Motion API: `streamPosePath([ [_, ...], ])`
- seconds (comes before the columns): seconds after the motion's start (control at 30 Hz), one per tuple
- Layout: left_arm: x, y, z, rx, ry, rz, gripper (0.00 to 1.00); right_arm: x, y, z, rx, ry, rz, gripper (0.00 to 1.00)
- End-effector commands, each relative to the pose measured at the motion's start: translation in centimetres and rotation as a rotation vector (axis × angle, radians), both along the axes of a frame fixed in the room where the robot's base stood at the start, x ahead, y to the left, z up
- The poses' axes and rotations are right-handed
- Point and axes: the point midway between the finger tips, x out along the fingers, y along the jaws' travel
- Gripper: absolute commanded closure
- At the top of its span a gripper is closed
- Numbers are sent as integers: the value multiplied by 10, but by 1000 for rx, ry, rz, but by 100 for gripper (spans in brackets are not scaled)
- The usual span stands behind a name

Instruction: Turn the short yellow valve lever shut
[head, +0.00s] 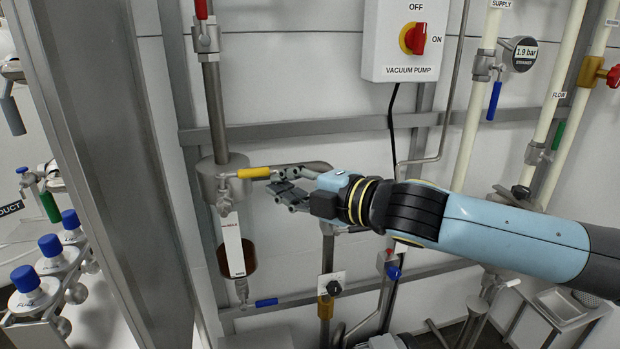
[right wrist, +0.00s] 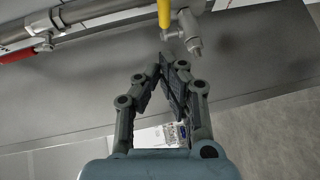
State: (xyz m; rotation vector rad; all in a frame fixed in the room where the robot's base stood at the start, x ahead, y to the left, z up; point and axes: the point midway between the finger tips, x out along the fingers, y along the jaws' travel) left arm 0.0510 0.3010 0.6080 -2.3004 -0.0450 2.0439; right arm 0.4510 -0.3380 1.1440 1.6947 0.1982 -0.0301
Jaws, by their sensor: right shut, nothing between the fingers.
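The short yellow valve lever (head: 254,172) sticks out level to the right from a small metal valve (head: 224,186) at the grey tank fitting. It also shows at the top edge of the right wrist view (right wrist: 164,12), beside its valve body (right wrist: 188,30). My right gripper (head: 280,188) is shut and empty, just right of and slightly below the lever's free end in the head view. In the right wrist view its fingertips (right wrist: 168,66) meet below the lever, with a visible gap in the picture. Whether they touch the lever cannot be told from the head view. My left gripper is not in view.
A sight tube (head: 232,245) with brown liquid hangs below the valve, with a blue lever (head: 266,302) at its foot. A vacuum pump switch box (head: 410,40) is above my right arm. A grey post (head: 110,150) stands left.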

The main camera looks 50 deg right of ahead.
Motion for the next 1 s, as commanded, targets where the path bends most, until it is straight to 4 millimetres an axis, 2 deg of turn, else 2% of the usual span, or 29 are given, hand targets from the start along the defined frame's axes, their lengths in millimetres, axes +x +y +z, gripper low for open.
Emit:
streamPosePath([
  [0.23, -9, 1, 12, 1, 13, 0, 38, -22, -5, 5, -3, 0, 3, 100],
  [0.5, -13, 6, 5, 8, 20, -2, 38, -41, -11, 3, -6, 6, 0, 100],
  [0.9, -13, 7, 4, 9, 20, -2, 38, -45, -11, 6, 2, -1, 0, 100],
  [1.0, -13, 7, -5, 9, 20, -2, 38, -42, -11, 1, 9, -12, -5, 100],
])
